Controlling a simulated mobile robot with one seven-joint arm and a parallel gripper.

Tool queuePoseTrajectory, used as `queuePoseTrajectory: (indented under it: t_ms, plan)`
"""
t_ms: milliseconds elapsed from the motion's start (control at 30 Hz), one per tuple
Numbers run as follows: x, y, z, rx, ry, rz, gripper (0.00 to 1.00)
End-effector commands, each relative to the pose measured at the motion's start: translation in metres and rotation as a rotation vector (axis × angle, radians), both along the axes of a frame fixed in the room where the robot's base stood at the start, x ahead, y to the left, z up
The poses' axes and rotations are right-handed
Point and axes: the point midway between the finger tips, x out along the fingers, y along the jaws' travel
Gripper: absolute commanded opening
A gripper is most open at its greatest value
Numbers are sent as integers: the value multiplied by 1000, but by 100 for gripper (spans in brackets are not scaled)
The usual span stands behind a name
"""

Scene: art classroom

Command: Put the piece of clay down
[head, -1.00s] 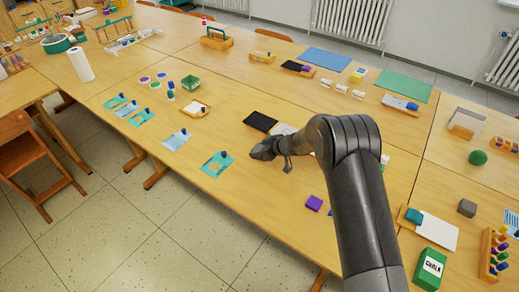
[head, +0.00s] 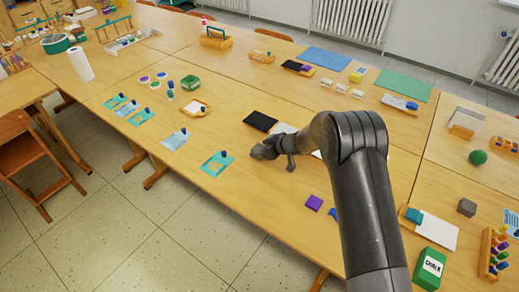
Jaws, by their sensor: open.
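My gripper (head: 262,153) is low over the front half of the long wooden table (head: 235,190), just below a black mat (head: 260,121). The jaws are open, but their tips are small and dark, and I cannot make out any clay between or under them. A purple block (head: 314,202) lies on the table to the right of my gripper, apart from it. A small blue piece (head: 332,212) shows beside it at the edge of my arm. I cannot tell whether either one is the clay. My arm hides part of the tabletop, including most of a white sheet (head: 284,128).
Teal cards (head: 217,164) with small blue-topped items lie left of my gripper. A green chalk box (head: 430,268), a green ball (head: 478,157) and a grey cube (head: 467,207) are on the right. Bare wood lies between the gripper and the table's front edge.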

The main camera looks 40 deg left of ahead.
Motion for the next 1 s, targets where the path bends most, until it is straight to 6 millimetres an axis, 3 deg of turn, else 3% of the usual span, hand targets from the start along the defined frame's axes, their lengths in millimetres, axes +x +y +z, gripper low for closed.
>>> queuePoseTrajectory:
  t_ms: [300, 500, 900, 1000]
  plan:
    - [1, -53, 41, 0, -1, -2, 69]
    - [0, -76, 58, 0, 0, 0, 69]
    - [0, -84, 64, 0, -1, -1, 69]
    - [8, -90, 76, 4, -21, -33, 69]
